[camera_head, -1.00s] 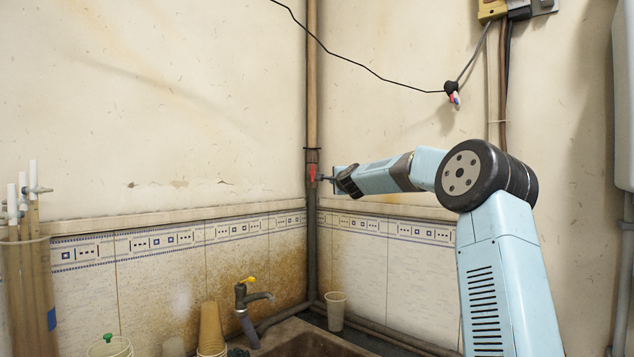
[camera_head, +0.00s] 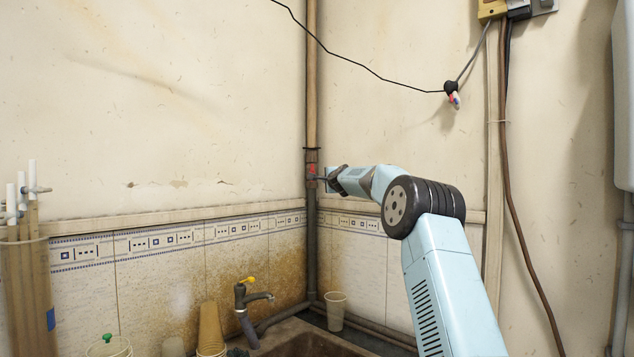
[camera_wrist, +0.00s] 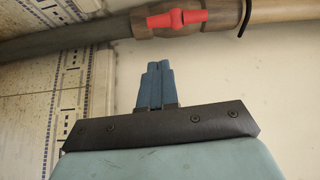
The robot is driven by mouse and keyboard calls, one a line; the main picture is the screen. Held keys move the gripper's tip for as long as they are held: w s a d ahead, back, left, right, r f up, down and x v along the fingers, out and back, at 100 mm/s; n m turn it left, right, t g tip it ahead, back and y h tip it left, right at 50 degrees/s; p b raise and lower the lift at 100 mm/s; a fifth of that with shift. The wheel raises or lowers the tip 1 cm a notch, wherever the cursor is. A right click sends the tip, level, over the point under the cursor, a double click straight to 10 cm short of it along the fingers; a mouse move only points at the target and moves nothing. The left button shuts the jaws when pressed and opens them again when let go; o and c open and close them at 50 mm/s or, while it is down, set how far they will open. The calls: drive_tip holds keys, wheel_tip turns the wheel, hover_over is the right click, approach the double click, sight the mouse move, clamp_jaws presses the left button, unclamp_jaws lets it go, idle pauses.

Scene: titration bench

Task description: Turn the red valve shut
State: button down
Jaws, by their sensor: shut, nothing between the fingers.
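The red valve handle (camera_head: 311,168) sits on the vertical pipe in the corner. In the wrist view the red valve handle (camera_wrist: 177,19) lies roughly along the pipe, on a brown valve body (camera_wrist: 225,14). My gripper (camera_head: 319,178) is just right of the valve in the head view, and its tip overlaps the lower part of the handle there. In the wrist view the blue fingers of my gripper (camera_wrist: 157,64) are pressed together and empty. They point towards the pipe, with a gap in the picture between tips and handle.
The corner pipe (camera_head: 312,80) runs up the wall. A black cable (camera_head: 370,70) hangs across the right wall. Below are a tap (camera_head: 241,293), a sink (camera_head: 318,345) and a cup (camera_head: 335,308). Wall around the valve is otherwise clear.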

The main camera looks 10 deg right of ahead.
drive_tip(key=w+a, duration=0.2)
drive_tip(key=a, duration=0.1)
drive_tip(key=shift+w, duration=0.4)
drive_tip(key=shift+a+f, duration=0.1)
drive_tip(key=shift+a, duration=0.05)
idle(0.3)
